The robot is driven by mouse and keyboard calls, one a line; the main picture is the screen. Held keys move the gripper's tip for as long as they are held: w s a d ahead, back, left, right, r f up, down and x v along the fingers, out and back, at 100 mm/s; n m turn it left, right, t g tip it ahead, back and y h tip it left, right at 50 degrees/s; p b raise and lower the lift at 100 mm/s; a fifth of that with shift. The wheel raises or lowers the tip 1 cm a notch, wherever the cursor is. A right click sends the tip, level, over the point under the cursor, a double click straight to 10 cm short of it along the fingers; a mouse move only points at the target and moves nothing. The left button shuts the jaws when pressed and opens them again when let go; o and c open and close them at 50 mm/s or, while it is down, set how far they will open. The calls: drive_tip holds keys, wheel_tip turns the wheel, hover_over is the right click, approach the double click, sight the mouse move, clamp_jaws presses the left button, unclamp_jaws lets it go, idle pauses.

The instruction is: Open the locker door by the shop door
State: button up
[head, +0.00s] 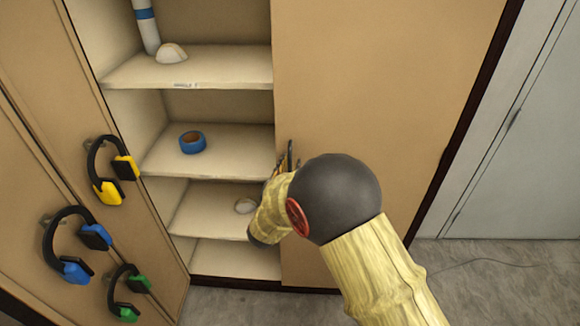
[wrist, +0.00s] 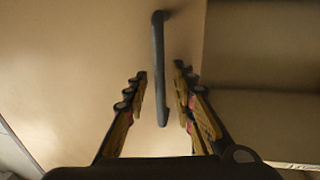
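The tan locker door (head: 375,90) nearest the grey shop door (head: 520,140) is closed, its left edge beside the open shelves. My gripper (head: 284,165) is at that edge in the head view, partly hidden behind my own wrist. In the wrist view the door's dark bar handle (wrist: 159,70) stands upright between the two spread fingers of my gripper (wrist: 159,78). The fingers are open, with a gap showing on both sides of the handle. How deep the handle sits between them is hard to tell. My arm mostly hides the handle in the head view.
The shelves hold blue tape (head: 192,142) and white dust masks (head: 171,53). Grey floor (head: 490,280) is clear at right.

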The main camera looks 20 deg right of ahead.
drive_tip(key=shift+c, duration=1.3)
drive_tip(key=c, duration=0.4)
clamp_jaws()
